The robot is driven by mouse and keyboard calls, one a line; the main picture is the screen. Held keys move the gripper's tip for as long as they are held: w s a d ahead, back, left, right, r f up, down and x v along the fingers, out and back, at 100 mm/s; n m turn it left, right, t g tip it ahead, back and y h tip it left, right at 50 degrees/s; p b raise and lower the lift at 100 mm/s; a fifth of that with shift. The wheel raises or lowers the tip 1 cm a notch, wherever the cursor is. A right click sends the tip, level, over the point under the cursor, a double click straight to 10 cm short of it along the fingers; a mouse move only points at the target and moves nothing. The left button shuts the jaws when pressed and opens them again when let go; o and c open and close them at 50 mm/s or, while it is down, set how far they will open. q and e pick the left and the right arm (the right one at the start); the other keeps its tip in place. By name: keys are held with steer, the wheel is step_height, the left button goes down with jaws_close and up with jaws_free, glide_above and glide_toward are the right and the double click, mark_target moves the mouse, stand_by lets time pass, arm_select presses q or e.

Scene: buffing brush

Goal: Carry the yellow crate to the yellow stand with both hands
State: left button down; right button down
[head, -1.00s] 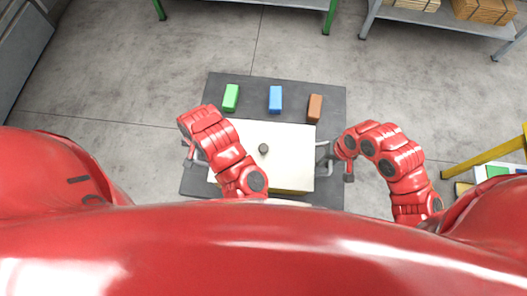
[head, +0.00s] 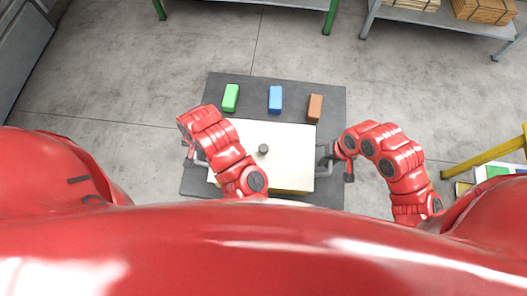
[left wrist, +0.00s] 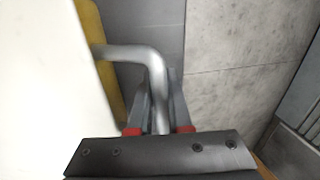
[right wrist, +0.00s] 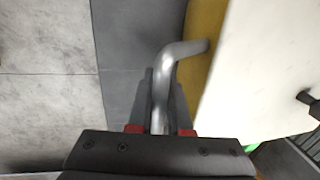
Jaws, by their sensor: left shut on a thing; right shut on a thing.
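The yellow crate (head: 290,192) sits on a dark grey table, under a white top (head: 285,150) with a dark knob (head: 263,149). It has a bent metal handle on each side. In the left wrist view, my left gripper (left wrist: 158,118) is shut on one handle (left wrist: 140,54), beside the crate's yellow side (left wrist: 93,35). In the right wrist view, my right gripper (right wrist: 160,118) is shut on the other handle (right wrist: 180,52). The yellow stand (head: 485,158) is partly visible at the right edge of the head view.
A green block (head: 231,97), a blue block (head: 275,99) and a brown block (head: 315,107) stand on the dark table (head: 215,85) beyond the crate. Shelves with wooden goods (head: 480,10) are at the back right. Open concrete floor surrounds the table.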

arm_select(q)
steer(key=shift+r, duration=0.1)
arm_select(e)
steer(key=shift+r, duration=0.1)
stand_by(0.5)
